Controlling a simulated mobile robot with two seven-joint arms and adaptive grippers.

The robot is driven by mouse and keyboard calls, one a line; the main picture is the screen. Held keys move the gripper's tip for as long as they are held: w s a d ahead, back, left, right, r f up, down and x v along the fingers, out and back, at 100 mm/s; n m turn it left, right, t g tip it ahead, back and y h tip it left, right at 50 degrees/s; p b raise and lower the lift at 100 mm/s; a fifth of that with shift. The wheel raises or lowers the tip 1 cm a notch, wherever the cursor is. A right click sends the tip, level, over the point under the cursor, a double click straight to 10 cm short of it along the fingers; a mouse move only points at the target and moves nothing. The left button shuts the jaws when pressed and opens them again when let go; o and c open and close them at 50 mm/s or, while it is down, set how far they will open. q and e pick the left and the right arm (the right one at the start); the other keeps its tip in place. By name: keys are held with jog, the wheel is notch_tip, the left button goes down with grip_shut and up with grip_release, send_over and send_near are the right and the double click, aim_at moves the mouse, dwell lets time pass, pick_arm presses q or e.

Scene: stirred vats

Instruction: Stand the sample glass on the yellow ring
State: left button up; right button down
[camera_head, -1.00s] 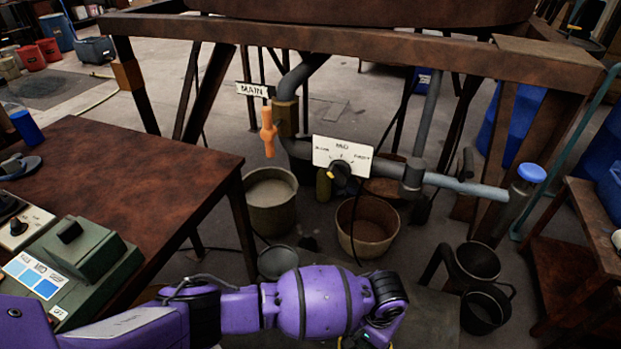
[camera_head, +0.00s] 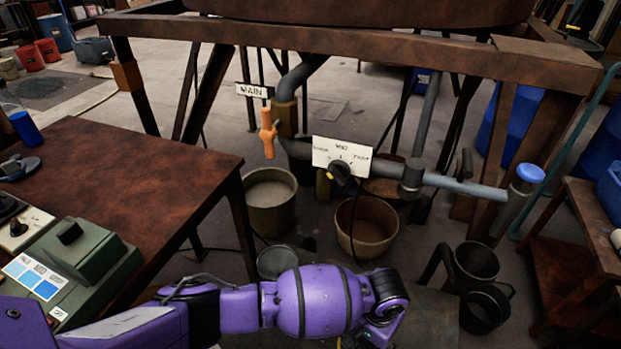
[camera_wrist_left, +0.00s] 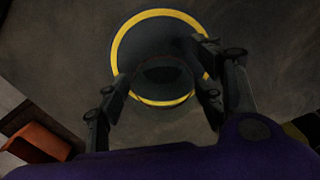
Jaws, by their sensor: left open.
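The yellow ring (camera_wrist_left: 122,42) shows in the left wrist view on a dark grey surface, with a darker disc inside it. A dim, dark round shape (camera_wrist_left: 165,74), which looks like the sample glass seen from above, lies inside the ring's outline, towards its near side. My left gripper (camera_wrist_left: 165,88) is open, with one finger on each side of this shape. I cannot tell whether the fingers touch it or whether its base rests on the surface. In the head view my left arm hides this spot, and its gripper is out of sight. My right gripper is not in view.
A brown table (camera_head: 130,165) with a green device (camera_head: 90,262) stands at left. Ahead are a steel frame (camera_head: 360,45), an orange tap handle (camera_head: 268,135), a dial plate (camera_head: 342,154) and several pots. A small bench (camera_head: 570,245) stands at right. An orange block (camera_wrist_left: 40,141) shows at lower left in the wrist view.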

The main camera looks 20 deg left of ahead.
pick_arm(q)
notch_tip(320, 180, up, 10)
jog(key=shift+w+d+r+p, duration=0.1)
jog(key=shift+w+r+p, duration=0.05)
jog(key=shift+p, duration=1.1)
jog(key=shift+r, duration=0.55)
